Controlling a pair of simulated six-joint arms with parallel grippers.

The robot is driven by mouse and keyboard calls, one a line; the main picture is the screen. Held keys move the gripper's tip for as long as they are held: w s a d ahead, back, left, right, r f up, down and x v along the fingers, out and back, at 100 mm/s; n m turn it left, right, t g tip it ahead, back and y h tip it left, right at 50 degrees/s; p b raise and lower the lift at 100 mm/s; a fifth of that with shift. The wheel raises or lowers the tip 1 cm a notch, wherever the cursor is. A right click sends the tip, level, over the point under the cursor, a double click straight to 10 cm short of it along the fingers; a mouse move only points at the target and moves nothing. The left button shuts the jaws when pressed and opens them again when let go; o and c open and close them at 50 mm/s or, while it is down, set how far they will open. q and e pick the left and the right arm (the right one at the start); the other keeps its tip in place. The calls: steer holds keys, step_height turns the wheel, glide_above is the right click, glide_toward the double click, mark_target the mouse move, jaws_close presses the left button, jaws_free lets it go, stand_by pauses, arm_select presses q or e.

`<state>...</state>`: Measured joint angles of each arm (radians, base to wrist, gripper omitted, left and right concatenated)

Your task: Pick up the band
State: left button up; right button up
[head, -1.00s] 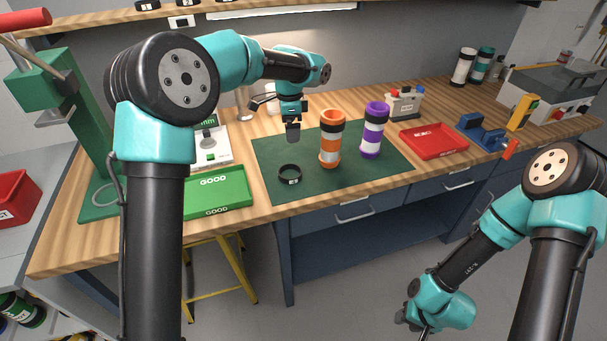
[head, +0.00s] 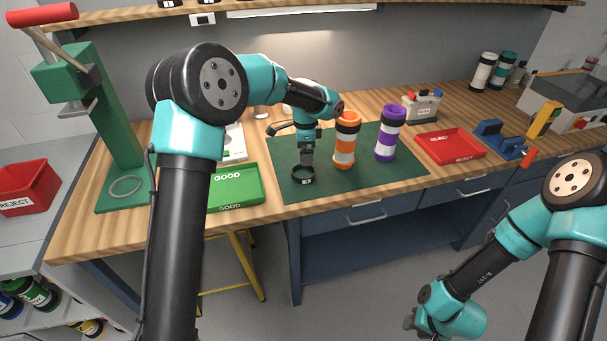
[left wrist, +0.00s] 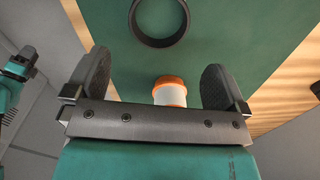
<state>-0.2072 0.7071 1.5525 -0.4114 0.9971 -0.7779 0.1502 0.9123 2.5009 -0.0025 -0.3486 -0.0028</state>
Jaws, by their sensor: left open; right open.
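The band (left wrist: 160,43) shows there as a ring beyond the fingertips, cut by the top edge. My right gripper (head: 420,325) hangs low in front of the bench, away from the band, and its fingers are hard to make out.
A purple-and-white tube (head: 389,134) stands right of the orange one. A green GOOD tray (head: 235,187) is left of the mat and a red REJECT tray (head: 451,145) is to the right. A green press (head: 110,120) stands at the far left.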

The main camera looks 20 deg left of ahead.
mark_target(305, 176)
arm_select(q)
steer(key=shift+f, duration=1.7)
steer(key=shift+s+f, duration=0.1)
steer(key=shift+f, duration=2.5)
steer(key=c, duration=0.7)
steer(key=shift+r, duration=0.2)
